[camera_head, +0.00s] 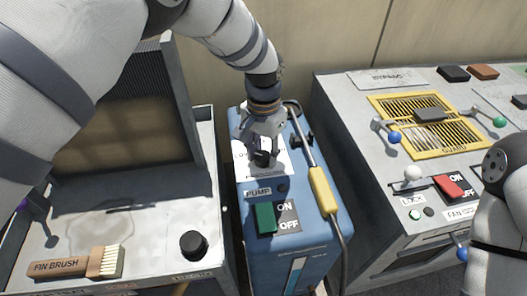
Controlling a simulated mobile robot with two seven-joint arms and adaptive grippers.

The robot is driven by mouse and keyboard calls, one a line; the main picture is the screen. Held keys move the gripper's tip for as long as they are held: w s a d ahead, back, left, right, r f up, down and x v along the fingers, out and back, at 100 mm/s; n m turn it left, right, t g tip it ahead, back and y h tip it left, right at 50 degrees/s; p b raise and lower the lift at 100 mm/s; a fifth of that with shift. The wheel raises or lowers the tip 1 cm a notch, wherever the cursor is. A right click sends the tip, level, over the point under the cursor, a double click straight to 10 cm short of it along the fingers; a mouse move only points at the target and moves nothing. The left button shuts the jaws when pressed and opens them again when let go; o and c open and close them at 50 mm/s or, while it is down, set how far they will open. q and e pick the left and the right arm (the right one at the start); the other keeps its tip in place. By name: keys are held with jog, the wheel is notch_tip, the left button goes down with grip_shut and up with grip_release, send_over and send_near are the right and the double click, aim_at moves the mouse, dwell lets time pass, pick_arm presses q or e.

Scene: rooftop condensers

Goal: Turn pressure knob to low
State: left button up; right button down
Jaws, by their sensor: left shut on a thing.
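The blue pump unit (324,236) stands in the middle, with a white label sheet (279,163) on its top. The pressure knob (263,160) is a small black knob on this sheet, largely covered by my left gripper. My left gripper (262,150) reaches down from above and is shut on the knob. The print on the sheet is mostly hidden or too small to read, so I cannot tell the knob's setting. My right arm shows at the right edge, but its gripper is out of view.
A green ON/OFF switch (265,217) sits below the label PUMP. A yellow-handled wand (322,191) lies along the unit's right side. On the left bench are a fin brush (77,264) and a black knob (194,245). The right console has a yellow grille guard (388,101) and levers.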

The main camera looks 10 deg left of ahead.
aim_at(263, 155)
pick_arm(q)
jog(key=shift+n, duration=0.3)
jog(key=o, duration=1.2)
jog(key=shift+c, duration=0.2)
notch_tip(263, 155, up, 12)
